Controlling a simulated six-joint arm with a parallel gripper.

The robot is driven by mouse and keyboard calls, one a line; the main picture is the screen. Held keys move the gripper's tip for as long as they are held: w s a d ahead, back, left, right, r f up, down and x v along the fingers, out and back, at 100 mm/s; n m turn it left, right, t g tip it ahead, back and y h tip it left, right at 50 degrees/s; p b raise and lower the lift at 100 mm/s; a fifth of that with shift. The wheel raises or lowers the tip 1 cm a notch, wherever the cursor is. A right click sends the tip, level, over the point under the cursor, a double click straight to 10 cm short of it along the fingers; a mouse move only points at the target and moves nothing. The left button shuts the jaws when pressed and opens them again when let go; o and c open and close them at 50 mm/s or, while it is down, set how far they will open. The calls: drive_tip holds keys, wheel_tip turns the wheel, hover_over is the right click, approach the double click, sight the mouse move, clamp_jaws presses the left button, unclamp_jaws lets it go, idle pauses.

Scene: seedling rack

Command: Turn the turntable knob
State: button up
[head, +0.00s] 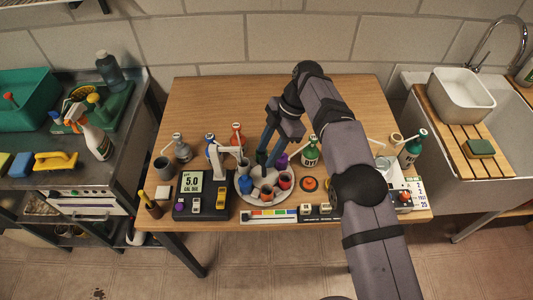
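The turntable (266,203) is a round pale grey plate on the wooden table, with several small pots and bottles standing around it. My gripper (267,160) points down over its middle from above. Two dark fingers show with a narrow gap between them, and their tips end among the pots close to the turntable's centre. A small pale piece at the centre may be the knob. It is partly covered, and I cannot tell whether the fingers touch it or hold it.
An orange round piece (309,184) and a green bottle (310,152) are close on the right. A colour strip (270,216) lies in front. The table's back left is clear.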

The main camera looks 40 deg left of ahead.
drive_tip(key=p+v, duration=0.4)
drive_tip(key=v, duration=0.1)
drive_tip(key=shift+w+r, duration=0.1)
drive_tip(key=shift+r, duration=0.25)
idle(0.3)
